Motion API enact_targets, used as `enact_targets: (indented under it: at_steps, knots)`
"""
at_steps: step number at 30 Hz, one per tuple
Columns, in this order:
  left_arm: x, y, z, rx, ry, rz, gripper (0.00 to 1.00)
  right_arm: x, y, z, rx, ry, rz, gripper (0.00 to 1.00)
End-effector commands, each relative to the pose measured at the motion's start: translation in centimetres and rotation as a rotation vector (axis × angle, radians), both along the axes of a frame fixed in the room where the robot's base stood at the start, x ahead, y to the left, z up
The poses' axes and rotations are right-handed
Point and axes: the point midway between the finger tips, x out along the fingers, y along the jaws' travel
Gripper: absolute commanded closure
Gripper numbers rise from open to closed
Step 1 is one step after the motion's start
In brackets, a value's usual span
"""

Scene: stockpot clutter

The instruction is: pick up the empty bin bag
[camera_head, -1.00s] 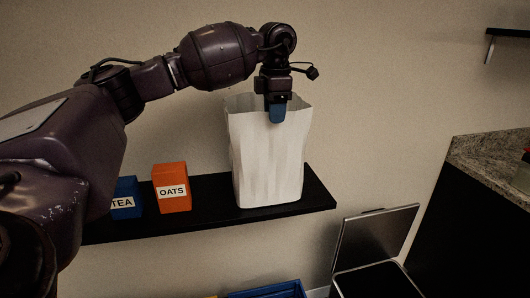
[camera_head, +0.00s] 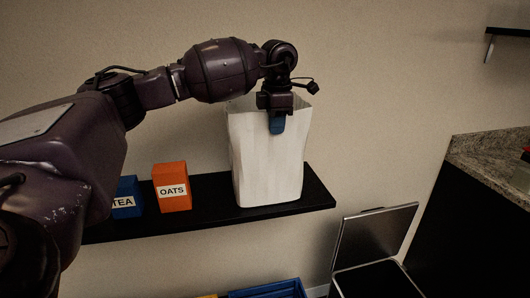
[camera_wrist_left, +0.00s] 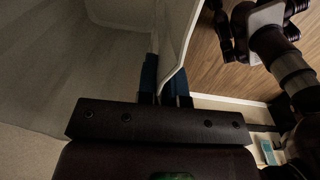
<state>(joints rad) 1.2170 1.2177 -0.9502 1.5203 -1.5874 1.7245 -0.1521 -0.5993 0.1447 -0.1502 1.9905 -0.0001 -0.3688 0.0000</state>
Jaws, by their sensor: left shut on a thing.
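The white bin bag (camera_head: 265,160) stands upright and open-topped on the black shelf (camera_head: 318,194). My left gripper (camera_head: 277,124) comes down over its top and is shut on the bag's front wall near the rim. In the left wrist view the two blue fingers (camera_wrist_left: 166,92) pinch the thin white wall of the bag (camera_wrist_left: 172,45) between them. The bag's inside looks empty in the part that shows there.
An orange OATS box (camera_head: 171,187) and a blue TEA box (camera_head: 126,197) stand on the shelf left of the bag. A bin with a raised lid (camera_head: 374,237) stands below right. A blue crate (camera_head: 268,290) is below the shelf. A granite counter (camera_head: 490,165) is at the right.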

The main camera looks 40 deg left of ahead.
Motion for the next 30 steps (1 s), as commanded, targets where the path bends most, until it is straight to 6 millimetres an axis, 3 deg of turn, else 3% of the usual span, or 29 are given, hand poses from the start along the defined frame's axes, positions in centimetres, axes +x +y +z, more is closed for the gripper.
enact_targets:
  at_steps: [8,14,30]
  knots:
    - [0.0,0.0,0.2,0.0,-0.001,0.0,1.0,-0.1,0.0,0.0,-0.001,0.0,-0.001,0.4]
    - [0.1,0.0,2.3,0.0,-0.004,0.0,1.0,-0.2,0.0,-0.2,0.0,0.003,-0.002,0.4]
    - [0.0,0.0,15.8,-0.001,-0.004,0.001,1.0,-0.3,0.0,-0.4,0.003,0.007,-0.004,0.4]
